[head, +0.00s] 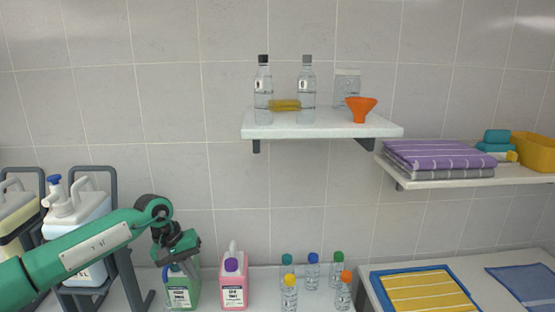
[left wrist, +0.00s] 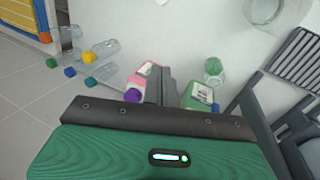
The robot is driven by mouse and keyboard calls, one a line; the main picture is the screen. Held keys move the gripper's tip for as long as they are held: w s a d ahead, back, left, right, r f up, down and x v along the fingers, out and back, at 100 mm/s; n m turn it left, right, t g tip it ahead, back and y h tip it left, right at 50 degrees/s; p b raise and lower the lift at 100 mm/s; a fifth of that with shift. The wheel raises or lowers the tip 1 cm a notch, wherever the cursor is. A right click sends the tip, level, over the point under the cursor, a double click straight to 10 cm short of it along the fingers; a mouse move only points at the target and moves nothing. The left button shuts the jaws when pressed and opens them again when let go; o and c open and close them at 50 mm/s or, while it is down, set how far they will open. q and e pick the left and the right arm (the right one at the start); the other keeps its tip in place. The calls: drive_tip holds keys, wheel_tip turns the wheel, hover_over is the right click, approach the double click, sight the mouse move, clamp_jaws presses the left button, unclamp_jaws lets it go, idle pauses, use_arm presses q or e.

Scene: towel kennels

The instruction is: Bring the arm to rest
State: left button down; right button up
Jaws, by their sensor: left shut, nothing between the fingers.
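My left arm comes in from the left in the head view. Its gripper (head: 180,257) points down just above the green jug (head: 181,291), in front of the wall. In the left wrist view the two dark fingers (left wrist: 160,84) are together with nothing between them. There the pink jug (left wrist: 141,78) is to their left and the green jug (left wrist: 200,96) to their right. I cannot tell whether the gripper touches the green jug. My right gripper is in neither view.
The pink jug (head: 233,281) stands right of the green one. Several small capped bottles (head: 312,272) stand further right. White canisters (head: 85,212) in dark racks stand left, behind my arm. A wall shelf (head: 320,128) and a towel shelf (head: 450,181) are above. Yellow striped towel (head: 425,293) lies lower right.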

use_arm(q)
drive_tip(key=s+d+n+h, duration=0.3)
drive_tip(key=d+h, duration=0.2)
drive_tip(key=d, duration=0.5)
drive_tip(key=s+d+n+h, duration=0.3)
drive_tip(key=s+d+h, duration=0.1)
drive_tip(key=d, duration=0.5)
drive_tip(key=s+d+r+n+t+h, duration=0.35)
drive_tip(key=r+n+t+h, duration=0.5)
drive_tip(key=n, duration=0.85)
drive_tip(key=s+a+f+n+t+y, duration=0.25)
drive_tip(key=a+f+n+y, duration=0.65)
drive_tip(key=n, duration=0.7)
drive_tip(key=s+a+f+n+t+y, duration=0.1)
drive_tip(key=a+f+n+t+y, duration=0.35)
drive_tip(key=a+n+y, duration=0.8)
drive_tip(key=s+a+f+n+g, duration=0.1)
drive_tip(key=s+f+n+g, duration=0.7)
drive_tip(key=s, duration=0.5)
drive_tip(key=s+a+f+n+g, duration=0.1)
drive_tip(key=s+f+n+g, duration=0.55)
drive_tip(key=s, duration=0.65)
wheel_tip(320, 180, down, 31)
drive_tip(key=n, duration=0.2)
drive_tip(key=s+a+f, duration=0.3)
drive_tip(key=s+f, duration=1.6)
drive_tip(key=shift+s+a+f, duration=0.15)
drive_tip(key=shift+s+f, duration=0.05)
drive_tip(key=shift+f, duration=0.2)
